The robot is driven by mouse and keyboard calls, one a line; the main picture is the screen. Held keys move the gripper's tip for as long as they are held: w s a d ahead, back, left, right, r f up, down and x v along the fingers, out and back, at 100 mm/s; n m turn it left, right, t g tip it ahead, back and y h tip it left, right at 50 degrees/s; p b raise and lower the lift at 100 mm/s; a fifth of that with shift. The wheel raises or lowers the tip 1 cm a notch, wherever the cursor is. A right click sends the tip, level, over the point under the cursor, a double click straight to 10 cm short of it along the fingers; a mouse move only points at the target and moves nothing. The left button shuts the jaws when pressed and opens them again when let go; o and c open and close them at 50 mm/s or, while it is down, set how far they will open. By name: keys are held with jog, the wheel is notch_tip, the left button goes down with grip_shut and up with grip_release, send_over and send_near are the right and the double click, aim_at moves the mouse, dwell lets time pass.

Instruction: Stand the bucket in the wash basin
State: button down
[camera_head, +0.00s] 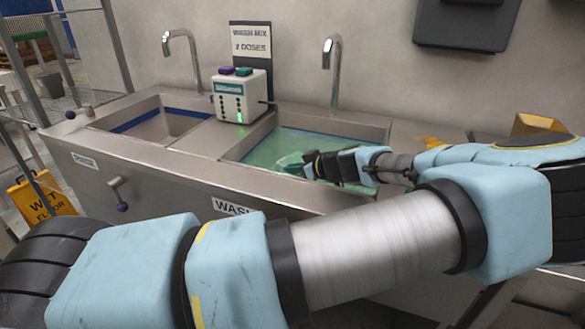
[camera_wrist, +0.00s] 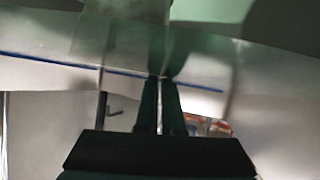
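The wash basin (camera_head: 352,128) is the right-hand steel sink, with green water in it and a "WASH" label on its front. A pale green rounded thing (camera_head: 290,161), possibly the bucket, shows low in this basin at the tip of my gripper (camera_head: 312,166). My arm hides much of it, so I cannot tell whether it stands upright. In the wrist view my gripper's dark fingers (camera_wrist: 160,82) are close together with a narrow gap. A blurred translucent shape lies beyond them. Whether they grip anything is unclear.
A second sink (camera_head: 165,124) is at the left. A white dispenser box (camera_head: 240,97) stands between the sinks under a "WASH MIX 2 DOSES" sign. Two taps (camera_head: 333,65) rise behind. A yellow wet-floor sign (camera_head: 45,195) stands at the left, and a yellow thing (camera_head: 540,124) at the right.

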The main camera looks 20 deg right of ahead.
jog(key=shift+f+b, duration=0.4)
jog(key=shift+f, duration=0.2)
jog(key=c, duration=1)
grip_release()
jog(key=shift+c, duration=0.2)
jog(key=shift+r, duration=0.25)
jog(key=b+v, duration=0.1)
jog(key=v, duration=0.6)
jog(key=shift+s+r, duration=0.2)
jog(key=shift+r, duration=0.3)
